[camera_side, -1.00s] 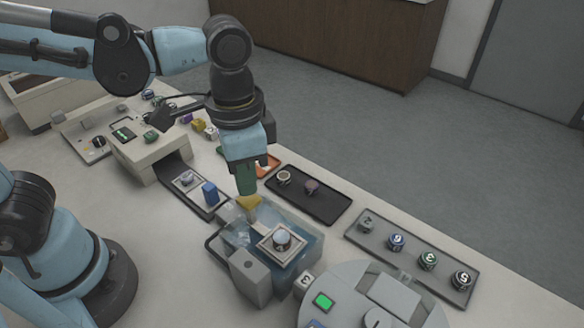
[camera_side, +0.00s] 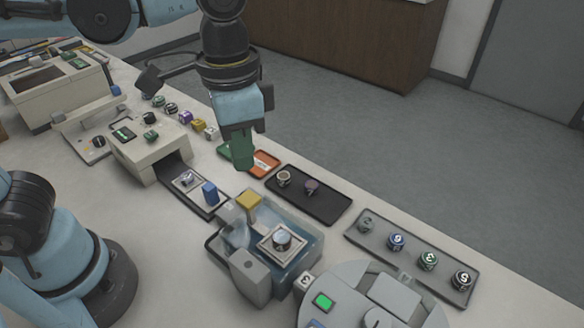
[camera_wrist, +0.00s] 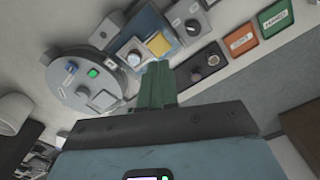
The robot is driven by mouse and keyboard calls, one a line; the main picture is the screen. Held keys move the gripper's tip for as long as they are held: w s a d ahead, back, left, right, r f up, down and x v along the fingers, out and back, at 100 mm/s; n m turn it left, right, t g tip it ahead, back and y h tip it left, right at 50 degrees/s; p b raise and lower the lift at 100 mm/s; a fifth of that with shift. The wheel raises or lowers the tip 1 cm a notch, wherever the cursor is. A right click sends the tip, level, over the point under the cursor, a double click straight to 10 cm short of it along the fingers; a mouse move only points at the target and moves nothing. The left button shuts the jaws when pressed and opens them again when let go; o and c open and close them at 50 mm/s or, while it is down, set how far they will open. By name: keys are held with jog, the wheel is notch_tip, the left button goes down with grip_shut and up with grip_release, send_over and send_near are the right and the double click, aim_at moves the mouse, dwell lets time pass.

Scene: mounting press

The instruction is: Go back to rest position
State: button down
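My gripper (camera_side: 243,160) hangs with its green fingers pointing down, in the air above the table. In the wrist view its fingers (camera_wrist: 157,84) lie side by side with no clear gap and nothing held between them. The blue clear-walled machine (camera_side: 291,254) stands below and to the right of the gripper in the side view. A yellow block (camera_side: 248,201) sits at its back corner, apart from the fingertips. The yellow block also shows in the wrist view (camera_wrist: 158,44).
A black tray (camera_side: 325,205) with two small round pieces and a grey tray (camera_side: 415,262) with several numbered pieces lie to the right. An orange tray (camera_side: 264,163) is behind the gripper. A beige machine (camera_side: 150,148) stands left. A round grey machine (camera_side: 350,300) is in front.

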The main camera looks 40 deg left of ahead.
jog(key=w+a+f+n+t, duration=0.1)
jog(key=a+f+n+t, duration=0.1)
jog(key=a, duration=0.5)
jog(key=w+a+f+n+t, duration=0.2)
jog(key=a+n+t, duration=0.2)
jog(key=a+t, duration=0.1)
jog(key=shift+w+a+f, duration=0.2)
jog(key=shift+a+f, duration=0.2)
jog(key=shift+a, duration=0.5)
jog(key=c, duration=1.8)
grip_release()
